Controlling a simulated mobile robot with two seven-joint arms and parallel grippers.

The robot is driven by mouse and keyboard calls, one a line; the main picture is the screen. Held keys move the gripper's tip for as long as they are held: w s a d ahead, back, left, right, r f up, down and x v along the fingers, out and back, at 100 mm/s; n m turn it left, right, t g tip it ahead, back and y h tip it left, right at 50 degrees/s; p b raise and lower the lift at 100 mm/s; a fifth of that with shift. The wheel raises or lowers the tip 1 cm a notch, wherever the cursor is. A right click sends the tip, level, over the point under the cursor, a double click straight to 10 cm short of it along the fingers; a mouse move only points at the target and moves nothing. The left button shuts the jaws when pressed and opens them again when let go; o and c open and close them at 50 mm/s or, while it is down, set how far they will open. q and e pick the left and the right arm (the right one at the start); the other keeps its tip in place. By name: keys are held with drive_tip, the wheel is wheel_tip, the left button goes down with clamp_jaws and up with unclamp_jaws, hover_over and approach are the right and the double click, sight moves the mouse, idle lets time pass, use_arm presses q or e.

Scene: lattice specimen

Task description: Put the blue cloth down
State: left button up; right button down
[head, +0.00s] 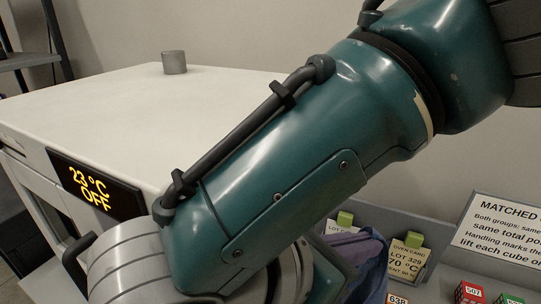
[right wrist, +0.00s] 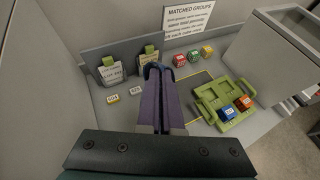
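The cloth is above the grey bench and seems clear of the surface. My left gripper is in neither view.
A white oven (head: 110,100) reading 23°C OFF has a metal cylinder (head: 174,62) on top. On the bench are a green tray (right wrist: 213,95) with cubes, loose cubes (right wrist: 193,56), small labels, cards on clips (right wrist: 110,72) and a sign (right wrist: 190,20). A grey box (right wrist: 262,45) stands right.

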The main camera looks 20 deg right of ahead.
idle(0.3)
drive_tip(key=w+d+n+t+y, duration=1)
drive_tip(key=w+d+n, duration=0.3)
drive_tip(key=w+d, duration=0.15)
drive_tip(key=s+a+f+b, duration=0.7)
drive_tip(key=s+f, duration=0.3)
drive_tip(key=f, duration=0.1)
drive_tip(key=s+a+f+b, duration=0.7)
drive_tip(key=s+a+f, duration=0.1)
drive_tip(key=s+f, duration=0.3)
drive_tip(key=s+a+f+b, duration=0.7)
drive_tip(key=s+f, duration=0.4)
drive_tip(key=f, duration=0.1)
drive_tip(key=shift+a+f, duration=0.2)
drive_tip(key=shift+f, duration=0.15)
